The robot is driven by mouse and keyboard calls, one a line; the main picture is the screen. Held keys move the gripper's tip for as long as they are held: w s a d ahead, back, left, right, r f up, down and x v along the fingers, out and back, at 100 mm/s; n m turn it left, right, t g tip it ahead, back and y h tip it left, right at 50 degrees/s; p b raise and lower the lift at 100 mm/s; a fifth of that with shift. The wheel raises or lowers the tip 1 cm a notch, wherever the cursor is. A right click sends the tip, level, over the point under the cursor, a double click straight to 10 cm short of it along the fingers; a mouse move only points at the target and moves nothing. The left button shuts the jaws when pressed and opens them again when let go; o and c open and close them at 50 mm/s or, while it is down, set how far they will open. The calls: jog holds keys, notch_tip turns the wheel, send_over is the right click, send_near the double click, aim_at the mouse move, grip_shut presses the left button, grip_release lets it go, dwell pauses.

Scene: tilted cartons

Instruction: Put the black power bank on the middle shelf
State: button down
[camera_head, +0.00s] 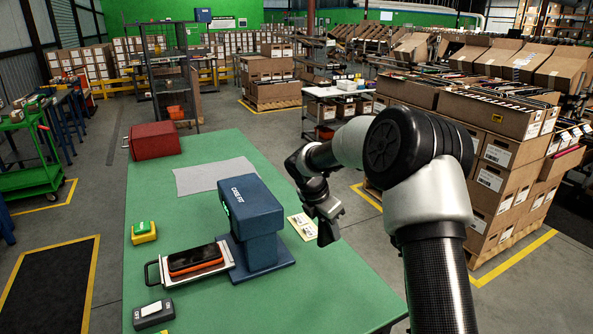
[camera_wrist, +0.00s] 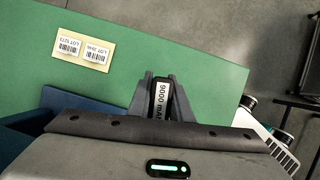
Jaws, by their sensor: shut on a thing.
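My gripper (camera_wrist: 161,98) is shut on a black power bank (camera_wrist: 163,104), whose white label reads 9000 mAh. The power bank sits between the two grey fingers. In the head view my gripper (camera_head: 328,232) hangs over the right side of the green table; I cannot make out the power bank there.
The green table (camera_head: 330,290) carries a blue CASEFIT stand (camera_head: 254,210), an orange-and-black device (camera_head: 195,260) on a tray, a red box (camera_head: 155,140), a yellow block (camera_head: 143,232) and a label sheet (camera_head: 303,225). Stacked cartons (camera_head: 500,165) stand at right. The table's front right is clear.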

jog(key=s+r+m+g+y+p, duration=0.2)
jog(key=s+m+g+p, duration=0.1)
jog(key=s+m, duration=0.7)
jog(key=s+a+r+m+g+y+p, duration=0.1)
jog(key=s+r+m+g+p, duration=0.1)
jog(key=s+m, duration=0.8)
jog(key=shift+r+m+g+y+p, duration=0.15)
jog(key=shift+m+g+y+p, duration=0.25)
jog(key=shift+m+g+p, duration=1.25)
jog(key=shift+m+t+b, duration=0.35)
jog(key=shift+m+t, duration=0.2)
jog(key=shift+t, duration=0.2)
jog(key=shift+s, duration=0.15)
